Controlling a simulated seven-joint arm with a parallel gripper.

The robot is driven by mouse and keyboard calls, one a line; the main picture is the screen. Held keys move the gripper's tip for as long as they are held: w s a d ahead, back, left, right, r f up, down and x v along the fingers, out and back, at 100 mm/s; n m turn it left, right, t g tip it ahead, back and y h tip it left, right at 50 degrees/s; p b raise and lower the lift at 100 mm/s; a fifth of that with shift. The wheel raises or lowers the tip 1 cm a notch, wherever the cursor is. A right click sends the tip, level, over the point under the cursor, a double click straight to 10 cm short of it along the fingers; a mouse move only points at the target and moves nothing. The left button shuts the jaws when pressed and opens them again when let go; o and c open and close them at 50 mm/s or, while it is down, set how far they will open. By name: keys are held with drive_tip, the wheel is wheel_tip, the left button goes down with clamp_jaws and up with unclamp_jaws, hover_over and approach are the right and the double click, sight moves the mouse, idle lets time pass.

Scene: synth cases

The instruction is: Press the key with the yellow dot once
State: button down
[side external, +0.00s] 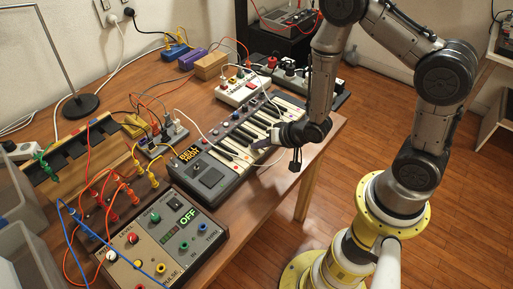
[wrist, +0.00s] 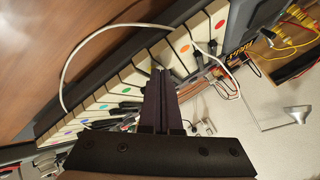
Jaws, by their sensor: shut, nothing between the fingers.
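The keyboard (side external: 238,140) is a dark case with a row of cream and black keys on the wooden table. In the wrist view, its cream keys (wrist: 208,30) carry coloured dots, among them a red dot and an orange dot (wrist: 184,48). A small yellowish mark (wrist: 153,67) shows right beside my fingertips and seems to be the yellow dot, partly hidden by them. My gripper (side external: 259,145) is shut and empty, its dark fingers (wrist: 161,72) together over the keys. I cannot tell whether the tips touch a key.
A white cable (wrist: 95,42) arcs over the keyboard. A control box (side external: 150,240) reading OFF stands in front left, with orange and blue cables. A white box (side external: 243,88) with knobs and a power strip (side external: 290,75) lie behind the keyboard. The table's right edge is close by.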

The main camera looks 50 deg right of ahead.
sight(259, 151)
idle(0.5)
drive_tip(key=shift+r, duration=0.9)
drive_tip(key=shift+r, duration=2.5)
